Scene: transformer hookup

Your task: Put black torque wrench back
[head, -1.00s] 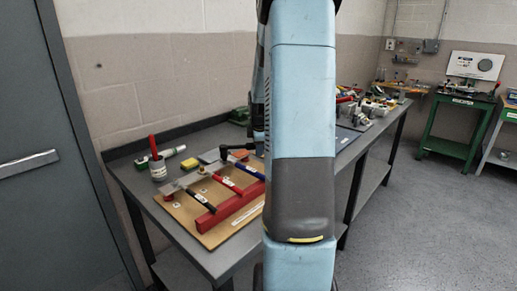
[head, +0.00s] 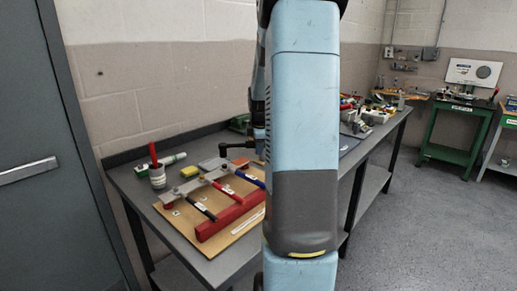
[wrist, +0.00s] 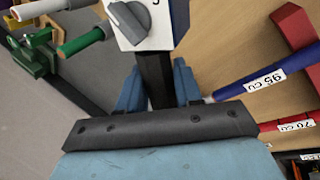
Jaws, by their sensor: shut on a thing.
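A black tool (head: 236,147), which looks like the black torque wrench, sticks out to the left from behind my arm over the bench in the head view. My gripper (wrist: 157,88) shows in the wrist view with its blue fingers shut around a black shaft (wrist: 155,72). The shaft's far end runs behind a white box with a grey knob (wrist: 130,20); I cannot tell whether they are joined.
A wooden board (head: 183,221) carries a red block (head: 230,215) and black, red and blue cables. A green fixture (wrist: 35,55) lies at the wrist view's left. Bare bench shows beside it.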

